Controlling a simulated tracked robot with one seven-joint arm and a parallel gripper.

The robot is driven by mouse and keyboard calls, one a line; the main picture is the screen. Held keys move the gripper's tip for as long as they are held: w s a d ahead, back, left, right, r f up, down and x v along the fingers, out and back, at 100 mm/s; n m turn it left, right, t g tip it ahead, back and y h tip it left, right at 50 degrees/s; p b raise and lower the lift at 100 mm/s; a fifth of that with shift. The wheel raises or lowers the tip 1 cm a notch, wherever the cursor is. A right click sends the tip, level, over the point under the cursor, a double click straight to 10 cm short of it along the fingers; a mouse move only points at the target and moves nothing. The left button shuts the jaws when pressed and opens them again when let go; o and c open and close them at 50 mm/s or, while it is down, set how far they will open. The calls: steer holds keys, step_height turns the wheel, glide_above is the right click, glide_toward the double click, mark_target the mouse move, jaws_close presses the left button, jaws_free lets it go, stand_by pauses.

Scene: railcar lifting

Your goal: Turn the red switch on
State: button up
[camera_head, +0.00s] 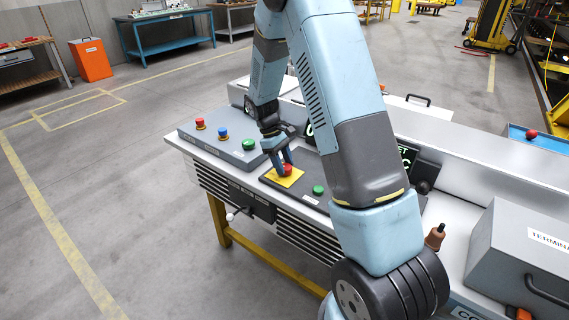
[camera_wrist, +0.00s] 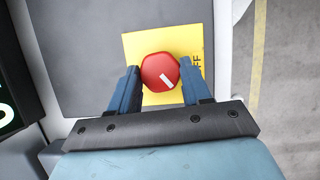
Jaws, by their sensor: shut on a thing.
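The red switch (camera_wrist: 160,72) is a round knob with a white mark, set on a yellow plate (camera_wrist: 133,45) with the letters "FF" showing at its right edge. In the wrist view the white mark points toward the lower right. My gripper (camera_wrist: 160,80) has its two blue fingers on either side of the knob, shut on it. In the head view, my gripper (camera_head: 282,160) reaches down onto the red switch (camera_head: 287,170), on its yellow plate (camera_head: 285,179) on a dark panel. Part of the plate's lettering is hidden.
A green button (camera_head: 318,190) sits close to the right of the switch. A grey box (camera_head: 225,145) with red, blue and green buttons stands to the left. A dark display shows at the left of the wrist view (camera_wrist: 12,105). A grey case (camera_head: 520,250) stands at the right.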

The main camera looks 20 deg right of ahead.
steer(key=shift+w+r+m, duration=0.1)
steer(key=shift+w+m, duration=0.15)
steer(key=shift+m, duration=0.35)
steer(key=shift+d, duration=0.1)
steer(key=o, duration=1.1)
steer(key=shift+s+y, duration=0.1)
steer(key=shift+y, duration=0.2)
steer(key=v, duration=1.3)
steer(key=shift+w+r, duration=0.2)
steer(key=shift+w, duration=0.05)
steer(key=shift+r, duration=0.1)
